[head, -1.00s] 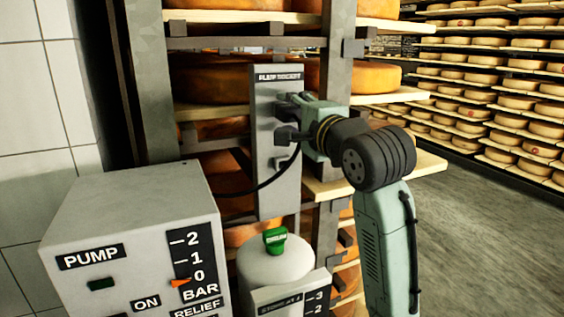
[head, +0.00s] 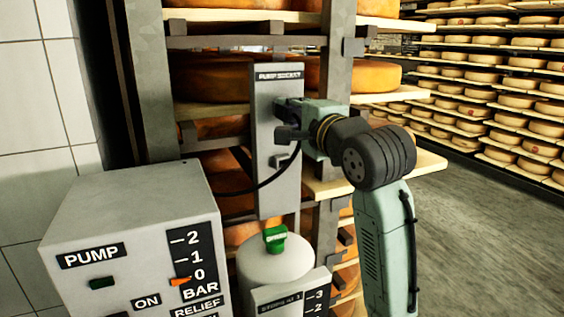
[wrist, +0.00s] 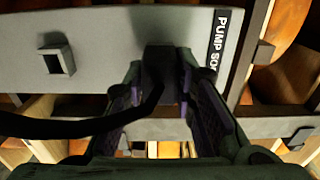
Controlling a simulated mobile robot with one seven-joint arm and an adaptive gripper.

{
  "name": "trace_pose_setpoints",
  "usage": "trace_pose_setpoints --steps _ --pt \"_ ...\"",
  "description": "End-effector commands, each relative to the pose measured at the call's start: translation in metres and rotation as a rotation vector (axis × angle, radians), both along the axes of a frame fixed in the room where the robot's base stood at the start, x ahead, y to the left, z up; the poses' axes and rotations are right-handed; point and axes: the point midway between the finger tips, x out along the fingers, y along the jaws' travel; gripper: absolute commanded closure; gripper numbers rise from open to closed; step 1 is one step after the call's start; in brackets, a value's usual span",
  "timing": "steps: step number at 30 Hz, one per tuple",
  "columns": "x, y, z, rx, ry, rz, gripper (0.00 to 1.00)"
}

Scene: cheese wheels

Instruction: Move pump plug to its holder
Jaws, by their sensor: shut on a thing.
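The grey panel labelled PUMP SOCKET (head: 264,190) stands upright in front of the cheese rack. My gripper (head: 288,120) is at the panel's upper part, below the label. In the wrist view the black plug (wrist: 160,75) sits between the two fingers of my gripper (wrist: 163,92), which is shut on it. The plug is against or very close to the panel; I cannot tell if it is in the socket. Its black cable (wrist: 70,127) leads away left. A small square holder (wrist: 57,60) on the panel looks empty; it also shows in the head view (head: 282,162), below my gripper.
A grey pump box (head: 130,220) with a pressure scale stands front left. A white vessel with a green knob (head: 275,239) stands below the panel. Shelf boards with cheese wheels (head: 355,76) lie close behind and beside my gripper. The floor (head: 480,230) at right is clear.

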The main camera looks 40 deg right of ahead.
Motion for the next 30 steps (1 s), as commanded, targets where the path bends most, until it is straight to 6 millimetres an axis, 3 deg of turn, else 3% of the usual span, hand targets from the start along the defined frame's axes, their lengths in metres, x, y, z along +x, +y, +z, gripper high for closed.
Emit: trace_pose_setpoints --steps 30 --pt "-0.025 0.006 0.000 0.000 0.000 0.001 1.00"
